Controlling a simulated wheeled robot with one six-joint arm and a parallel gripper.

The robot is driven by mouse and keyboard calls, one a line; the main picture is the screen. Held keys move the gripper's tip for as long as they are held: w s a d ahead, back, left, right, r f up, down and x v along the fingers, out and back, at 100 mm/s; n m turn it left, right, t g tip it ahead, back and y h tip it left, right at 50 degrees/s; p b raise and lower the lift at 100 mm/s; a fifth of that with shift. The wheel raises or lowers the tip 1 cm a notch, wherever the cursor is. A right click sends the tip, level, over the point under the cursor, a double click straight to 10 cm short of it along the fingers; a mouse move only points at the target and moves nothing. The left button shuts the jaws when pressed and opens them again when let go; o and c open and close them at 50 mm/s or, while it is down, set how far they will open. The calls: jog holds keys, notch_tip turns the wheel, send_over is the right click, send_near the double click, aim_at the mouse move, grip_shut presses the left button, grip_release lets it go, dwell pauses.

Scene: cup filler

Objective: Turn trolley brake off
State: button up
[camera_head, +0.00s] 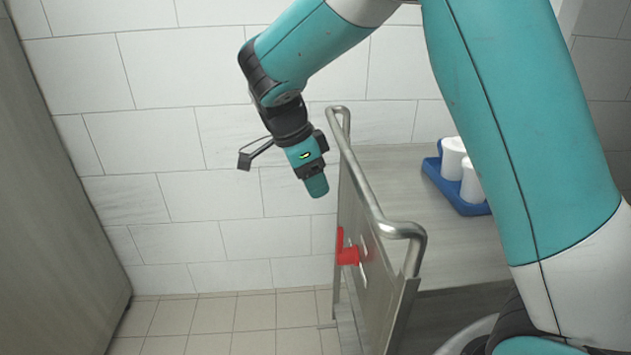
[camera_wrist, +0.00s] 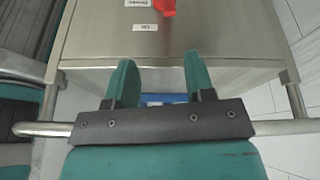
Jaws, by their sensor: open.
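The red brake handle (camera_head: 347,252) is on the outer face of the trolley's steel end panel (camera_head: 372,262), below the top rail. In the wrist view the red handle (camera_wrist: 166,7) is cut off by the top edge, beside small white labels (camera_wrist: 145,28) on the panel. The trolley's tubular rail (camera_head: 372,200) also shows in the wrist view (camera_wrist: 38,129). My gripper (camera_head: 317,190) is to the left of the rail and above the handle in the head view, apart from both. In the wrist view its teal fingers (camera_wrist: 161,75) are spread with nothing between them.
A blue tray (camera_head: 432,172) with white cups (camera_head: 453,156) stands on the trolley's top to the right. A white tiled wall (camera_head: 150,130) is behind. A grey panel (camera_head: 50,200) stands at the left. The tiled floor (camera_head: 230,325) left of the trolley is clear.

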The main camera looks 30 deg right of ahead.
jog(key=s+a+r+n+y+p, duration=0.1)
jog(key=s+a+r+n+y, duration=0.1)
jog(key=s+n, duration=0.5)
jog(key=s+a+r+n+t+y+p, duration=0.1)
jog(key=s+a+r+n, duration=0.4)
jog(key=n, duration=0.6)
jog(key=shift+s+r+t+y+p, duration=0.3)
jog(key=shift+s+r+y+p, duration=0.3)
jog(key=shift+s+y, duration=0.4)
